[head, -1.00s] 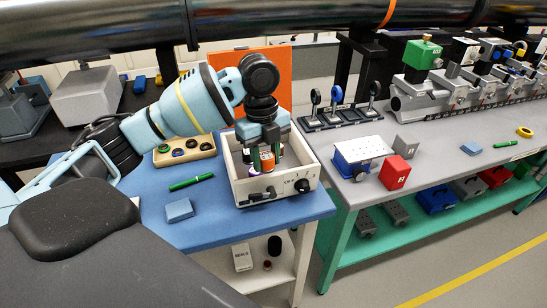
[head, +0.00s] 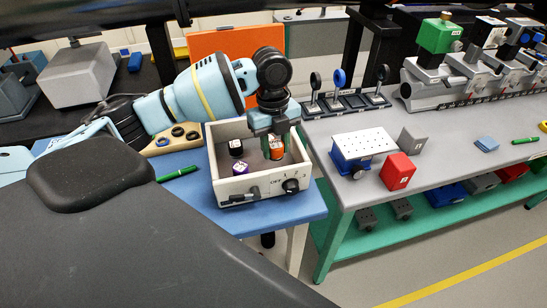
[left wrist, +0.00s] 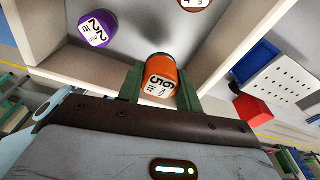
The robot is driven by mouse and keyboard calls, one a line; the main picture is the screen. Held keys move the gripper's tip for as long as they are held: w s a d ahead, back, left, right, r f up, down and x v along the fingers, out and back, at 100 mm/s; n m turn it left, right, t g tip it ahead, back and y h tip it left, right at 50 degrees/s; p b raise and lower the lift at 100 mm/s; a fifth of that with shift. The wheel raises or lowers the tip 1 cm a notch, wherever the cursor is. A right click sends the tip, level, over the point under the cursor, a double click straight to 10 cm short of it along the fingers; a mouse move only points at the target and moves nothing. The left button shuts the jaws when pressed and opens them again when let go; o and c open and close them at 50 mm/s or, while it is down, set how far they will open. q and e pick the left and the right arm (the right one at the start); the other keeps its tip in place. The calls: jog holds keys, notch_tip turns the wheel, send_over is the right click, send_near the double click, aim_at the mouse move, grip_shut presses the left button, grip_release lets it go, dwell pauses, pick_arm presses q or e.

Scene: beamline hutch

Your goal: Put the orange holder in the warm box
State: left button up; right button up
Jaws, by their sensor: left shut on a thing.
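The cream open-topped warm box (head: 258,189), with a dial and a switch on its front, stands on the blue table. My left gripper (head: 276,146) reaches down into it from above. Its green fingers are shut on the orange holder (head: 277,153), which is inside the box walls near the right side. In the left wrist view the labelled orange holder (left wrist: 161,77) sits between the fingers. I cannot tell whether it touches the box floor. My right gripper is not in view.
A tan tray (head: 172,138) with round holes is behind left of the box, and a green pen (head: 177,173) lies left of it. On the grey bench at right are a blue block with a white perforated top (head: 363,144) and a red block (head: 397,171).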

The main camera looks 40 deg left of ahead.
aim_at(276, 160)
pick_arm(q)
jog(key=shift+f, duration=0.15)
notch_tip(276, 160, down, 4)
jog(key=shift+f, duration=0.4)
jog(key=shift+f, duration=0.1)
jog(key=shift+f, duration=0.1)
jog(key=o, duration=1)
